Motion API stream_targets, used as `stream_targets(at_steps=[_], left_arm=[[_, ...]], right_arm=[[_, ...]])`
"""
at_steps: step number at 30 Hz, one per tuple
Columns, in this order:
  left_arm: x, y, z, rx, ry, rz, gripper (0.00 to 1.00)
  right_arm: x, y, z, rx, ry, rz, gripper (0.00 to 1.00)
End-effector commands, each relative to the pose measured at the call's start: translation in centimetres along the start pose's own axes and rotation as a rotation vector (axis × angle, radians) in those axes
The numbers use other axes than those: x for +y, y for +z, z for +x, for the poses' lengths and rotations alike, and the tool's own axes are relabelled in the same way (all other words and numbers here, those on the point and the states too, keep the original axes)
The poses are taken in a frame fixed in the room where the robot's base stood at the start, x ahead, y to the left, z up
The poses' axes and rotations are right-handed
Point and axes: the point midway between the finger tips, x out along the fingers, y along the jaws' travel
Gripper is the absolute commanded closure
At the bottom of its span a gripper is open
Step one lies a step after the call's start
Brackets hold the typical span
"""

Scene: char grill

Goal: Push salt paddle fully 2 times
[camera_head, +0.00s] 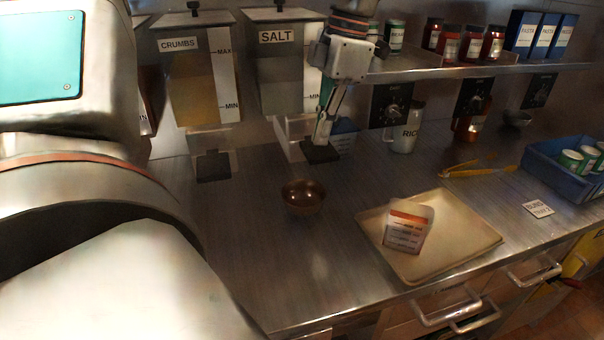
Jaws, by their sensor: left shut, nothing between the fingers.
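The salt dispenser (281,80) hangs at the back wall with a SALT label and a MAX/MIN scale. Its dark paddle (318,154) sits low beneath it. My left gripper (321,142) is shut and empty, pointing down, with its fingertips at the paddle; I cannot tell whether they press on it. The gripper covers part of the dispenser's right side. A brown bowl (303,197) stands on the counter in front of the dispensers, a little left of the paddle. My right gripper is not in view.
The crumbs dispenser (194,75) with its own paddle (213,165) is to the left. A tray (462,243) holds a carton (408,228) at the front. A RICE jar (404,132), yellow tongs (478,171) and a blue crate (548,172) are to the right. A shelf (455,70) of jars is above.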

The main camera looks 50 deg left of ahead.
Motion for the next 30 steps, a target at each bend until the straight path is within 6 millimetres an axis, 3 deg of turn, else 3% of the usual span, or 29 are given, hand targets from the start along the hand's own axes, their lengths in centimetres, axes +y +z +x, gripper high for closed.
stream_targets(at_steps=[30], left_arm=[[0.0, 0.7, 3.4, 0.002, -0.001, 0.001, 1.0]], right_arm=[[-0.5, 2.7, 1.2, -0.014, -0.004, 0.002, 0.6]])
